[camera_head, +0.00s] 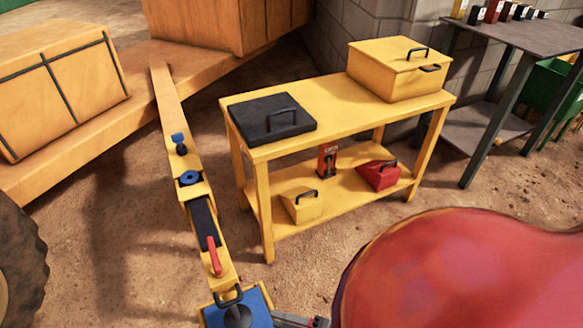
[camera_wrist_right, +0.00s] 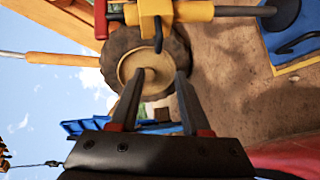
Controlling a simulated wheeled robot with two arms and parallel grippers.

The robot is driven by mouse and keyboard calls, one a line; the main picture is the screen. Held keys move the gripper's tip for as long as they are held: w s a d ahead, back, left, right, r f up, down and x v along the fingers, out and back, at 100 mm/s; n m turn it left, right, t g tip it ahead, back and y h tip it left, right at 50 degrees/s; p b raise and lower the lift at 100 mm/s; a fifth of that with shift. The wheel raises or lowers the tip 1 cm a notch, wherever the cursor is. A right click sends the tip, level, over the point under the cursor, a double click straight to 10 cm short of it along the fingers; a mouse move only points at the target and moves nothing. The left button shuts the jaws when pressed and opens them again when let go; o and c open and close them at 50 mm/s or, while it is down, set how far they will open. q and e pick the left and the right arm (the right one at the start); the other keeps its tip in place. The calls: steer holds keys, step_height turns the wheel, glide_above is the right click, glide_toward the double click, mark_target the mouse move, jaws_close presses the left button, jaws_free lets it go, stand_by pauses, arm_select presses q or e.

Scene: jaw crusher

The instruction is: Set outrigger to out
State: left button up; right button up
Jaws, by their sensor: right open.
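The outrigger is a long yellow beam (camera_head: 168,108) running from the machine toward the bottom of the head view. It carries a blue lever (camera_head: 179,141), a blue round knob (camera_head: 190,178), a dark strip (camera_head: 203,218) and a red lever (camera_head: 214,256). My right gripper (camera_head: 301,320) is just right of the pad, partly cut off. In the wrist view my right gripper (camera_wrist_right: 158,74) is open and empty, below a yellow bar (camera_wrist_right: 190,12) with a red part (camera_wrist_right: 101,18). My left gripper is out of view.
A yellow workbench (camera_head: 340,110) stands right of the beam, holding a black lidded case (camera_head: 262,125) and a yellow box (camera_head: 385,78). A large tire (camera_head: 18,265) is at left. Bare dirt lies between the beam and the tire. A grey table (camera_head: 530,36) stands at the right.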

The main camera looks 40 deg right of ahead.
steer(key=shift+v, duration=1.2)
steer(key=shift+w+r, duration=0.1)
